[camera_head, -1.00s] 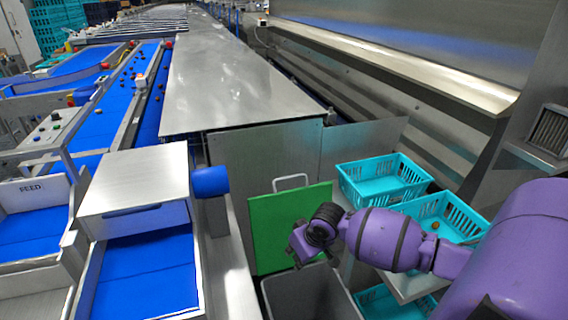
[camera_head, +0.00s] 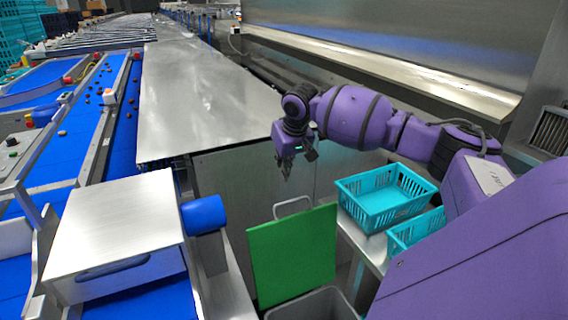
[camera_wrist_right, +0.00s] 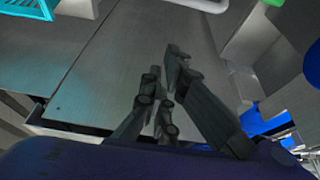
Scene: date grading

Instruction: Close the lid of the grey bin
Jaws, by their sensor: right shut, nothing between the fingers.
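The grey bin (camera_head: 318,304) is at the bottom middle of the head view, cut off by the lower edge. Its green lid (camera_head: 292,256) stands open and upright at the bin's back, with a pale handle (camera_head: 292,207) on its top edge. My right gripper (camera_head: 299,166) is shut and empty, raised above the lid and apart from it. Its dark fingers (camera_wrist_right: 164,68) also show in the right wrist view against grey metal. My left gripper is not in view.
Teal baskets (camera_head: 386,197) stand on a shelf right of the lid. A grey metal cabinet panel (camera_head: 228,190) rises behind the lid. A blue roller (camera_head: 204,214) and a metal box (camera_head: 118,232) are at the left. The space directly above the bin looks clear.

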